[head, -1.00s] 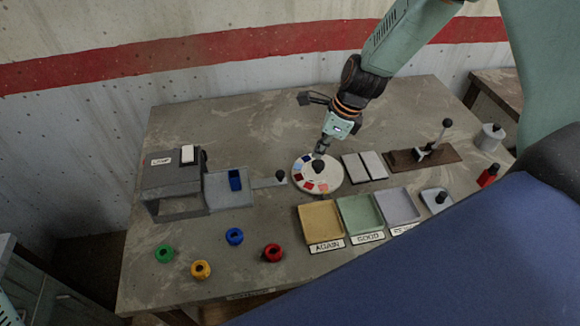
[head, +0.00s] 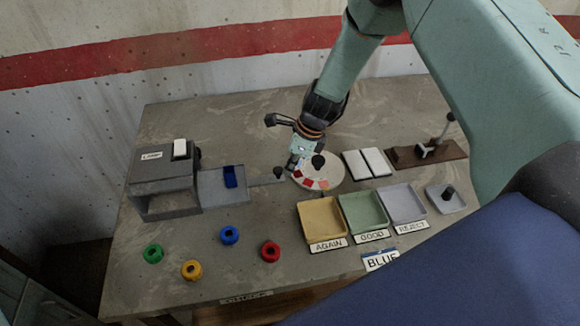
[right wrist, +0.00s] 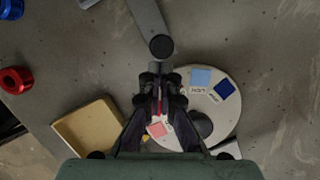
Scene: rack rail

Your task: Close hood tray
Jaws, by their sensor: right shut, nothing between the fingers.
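The grey hood (head: 165,185), labelled LAMP with a white block on top, stands at the left of the table. Its grey tray (head: 210,192) is out to the right and carries a blue piece (head: 231,176). A flat handle runs right from the tray and ends in a black knob (head: 278,172). The knob also shows in the right wrist view (right wrist: 161,47), just ahead of my fingertips. My right gripper (head: 293,170) is shut and empty, just right of the knob, over the left edge of the round colour disc (head: 322,181). My left gripper is out of view.
Yellow, green and grey bins (head: 322,223) stand in front of the disc. Several coloured rings (head: 229,235) lie at the front left. Two white plates (head: 368,163) and a brown lever board (head: 425,154) are to the right.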

